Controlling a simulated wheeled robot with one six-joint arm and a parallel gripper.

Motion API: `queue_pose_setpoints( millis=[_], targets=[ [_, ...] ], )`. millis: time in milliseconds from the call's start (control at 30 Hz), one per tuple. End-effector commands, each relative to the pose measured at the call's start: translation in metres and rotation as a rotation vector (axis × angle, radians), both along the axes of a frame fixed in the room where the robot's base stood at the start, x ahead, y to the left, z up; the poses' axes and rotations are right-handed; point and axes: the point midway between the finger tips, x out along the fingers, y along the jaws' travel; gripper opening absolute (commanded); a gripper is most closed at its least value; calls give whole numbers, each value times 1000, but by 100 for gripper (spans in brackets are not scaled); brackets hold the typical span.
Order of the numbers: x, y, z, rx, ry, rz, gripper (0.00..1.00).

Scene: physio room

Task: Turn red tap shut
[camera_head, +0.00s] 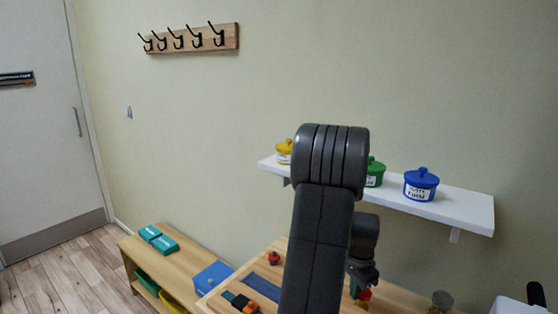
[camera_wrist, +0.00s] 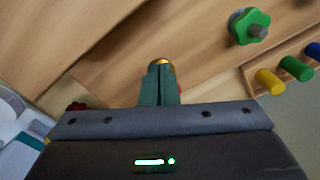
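My gripper (camera_head: 364,277) reaches down over the wooden bench on the right in the head view. Its green fingers (camera_wrist: 160,86) are close together in the wrist view. A small brass-coloured end (camera_wrist: 161,63) shows just past the fingertips; I cannot tell whether it is between them or behind them. A red part (camera_head: 364,295) with some yellow shows right at the fingertips in the head view, perhaps the red tap; its handle position is hidden. In the wrist view a dark red knob (camera_wrist: 76,106) is partly hidden behind my gripper.
A green lobed knob (camera_wrist: 248,26) and yellow (camera_wrist: 269,81), green (camera_wrist: 296,69) and blue pegs lie right in the wrist view. A red knob (camera_head: 274,258) is left on the bench. A white shelf (camera_head: 462,208) with coloured pots hangs behind my arm.

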Motion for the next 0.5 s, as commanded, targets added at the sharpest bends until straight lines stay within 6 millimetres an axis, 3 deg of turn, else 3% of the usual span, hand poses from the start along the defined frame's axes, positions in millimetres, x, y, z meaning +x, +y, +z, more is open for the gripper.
queue_pose_setpoints(
  millis=[500],
  targets=[
    [14, 2, 0, -1, -2, 1, 0]
  ],
)
